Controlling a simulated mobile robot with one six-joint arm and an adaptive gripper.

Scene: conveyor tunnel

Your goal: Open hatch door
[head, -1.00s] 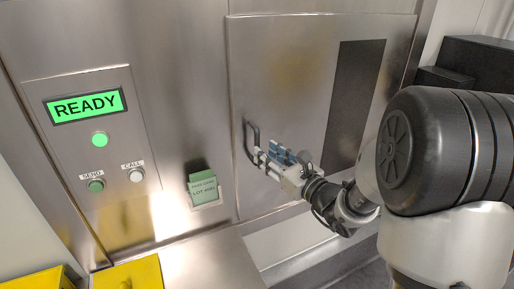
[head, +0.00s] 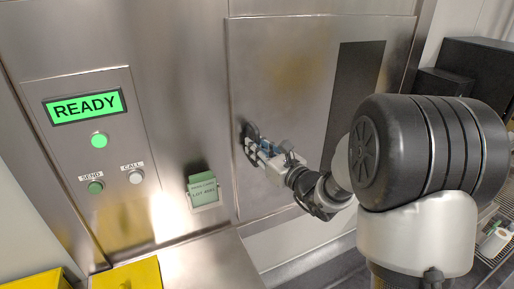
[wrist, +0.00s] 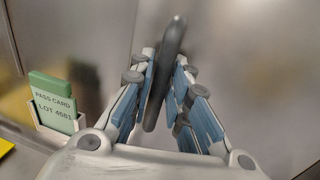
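The hatch door (head: 285,75) is a brushed-metal panel with a dark vertical window (head: 352,100), and it looks shut in the head view. Its dark bar handle (head: 247,130) is near the door's left edge. My gripper (head: 257,148) is at the handle, reaching in from the right. In the wrist view the handle (wrist: 168,62) stands between the two blue-padded fingers of my gripper (wrist: 164,72). The fingers are apart, with the handle close to the left one and a gap on the right. I cannot tell whether either pad touches it.
Left of the door is a panel with a green READY display (head: 84,106) and SEND (head: 95,187) and CALL (head: 136,177) buttons. A green pass card (head: 203,187) sits in a holder beside the door. A metal ledge (head: 205,265) and yellow items (head: 128,276) are below.

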